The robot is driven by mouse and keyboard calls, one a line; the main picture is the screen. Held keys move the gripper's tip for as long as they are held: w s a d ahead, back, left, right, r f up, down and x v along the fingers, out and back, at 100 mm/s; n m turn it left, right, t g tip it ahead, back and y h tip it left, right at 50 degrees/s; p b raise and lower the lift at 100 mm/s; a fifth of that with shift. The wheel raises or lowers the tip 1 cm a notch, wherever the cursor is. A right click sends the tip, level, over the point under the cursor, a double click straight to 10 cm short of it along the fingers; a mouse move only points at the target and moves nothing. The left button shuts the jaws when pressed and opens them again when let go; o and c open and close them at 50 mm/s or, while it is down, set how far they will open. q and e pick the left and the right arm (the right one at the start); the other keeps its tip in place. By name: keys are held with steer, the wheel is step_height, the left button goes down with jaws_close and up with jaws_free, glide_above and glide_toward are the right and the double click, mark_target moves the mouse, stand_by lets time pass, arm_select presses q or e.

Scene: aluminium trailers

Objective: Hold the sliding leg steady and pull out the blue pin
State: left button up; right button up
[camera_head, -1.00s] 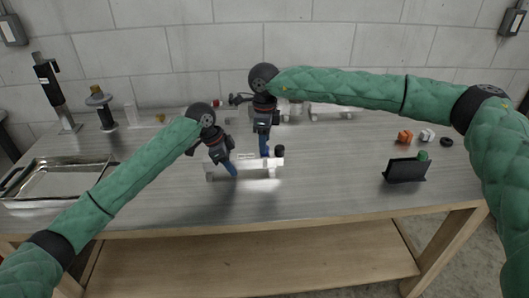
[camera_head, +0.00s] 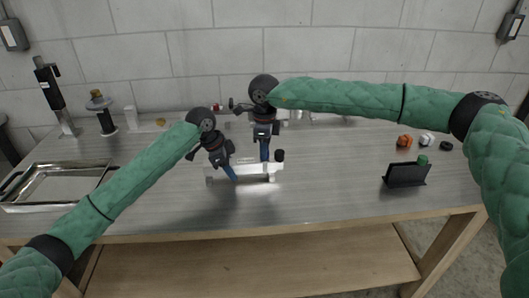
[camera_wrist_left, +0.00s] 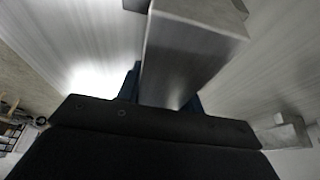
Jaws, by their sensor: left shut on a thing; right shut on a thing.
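The sliding leg is a silver square bar; in the left wrist view this bar (camera_wrist_left: 190,50) runs between my blue fingers. In the head view the metal assembly (camera_head: 246,176) lies on the table, with a black knob (camera_head: 280,155) at its right end. My left gripper (camera_head: 232,174) is shut on the bar near its left part, tilted. My right gripper (camera_head: 264,156) points straight down at the right part of the assembly, shut at its top. The blue pin is hidden among the blue fingertips, and I cannot make out its shape.
A metal tray (camera_head: 20,207) lies at the left edge. A black stand (camera_head: 105,122) and a tall jack (camera_head: 50,85) are behind it. A black holder (camera_head: 405,175), an orange part (camera_head: 404,141) and a white part (camera_head: 427,138) stand at the right. The front middle is clear.

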step_height(320, 180, up, 10)
steer(key=shift+f, duration=0.15)
stand_by(0.3)
arm_select(q)
steer(key=o, duration=1.2)
